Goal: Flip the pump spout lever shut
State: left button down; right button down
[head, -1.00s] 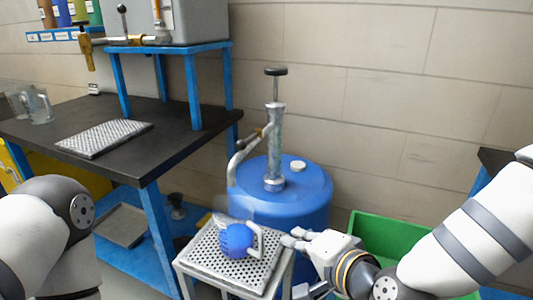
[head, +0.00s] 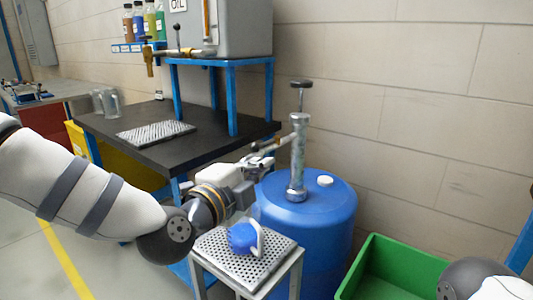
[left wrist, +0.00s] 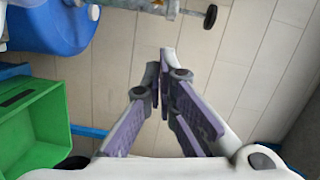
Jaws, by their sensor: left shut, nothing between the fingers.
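The hand pump (head: 298,160) stands upright on a blue drum (head: 318,208). Its spout leaves the pump's upper left side and is mostly hidden behind my left gripper (head: 262,160). The spout lever cannot be told apart clearly there. My left gripper is shut and empty beside the spout; I cannot tell whether it touches it. In the left wrist view, the shut fingers (left wrist: 164,62) point past the pump body (left wrist: 165,8), with the drum (left wrist: 55,22) at upper left. My right gripper is out of frame.
A jug with blue contents (head: 243,238) sits on a perforated stand (head: 214,249) below my left gripper. A green crate (head: 405,255) lies right of the drum. A black-topped bench (head: 100,125) is behind left; a block wall stands behind.

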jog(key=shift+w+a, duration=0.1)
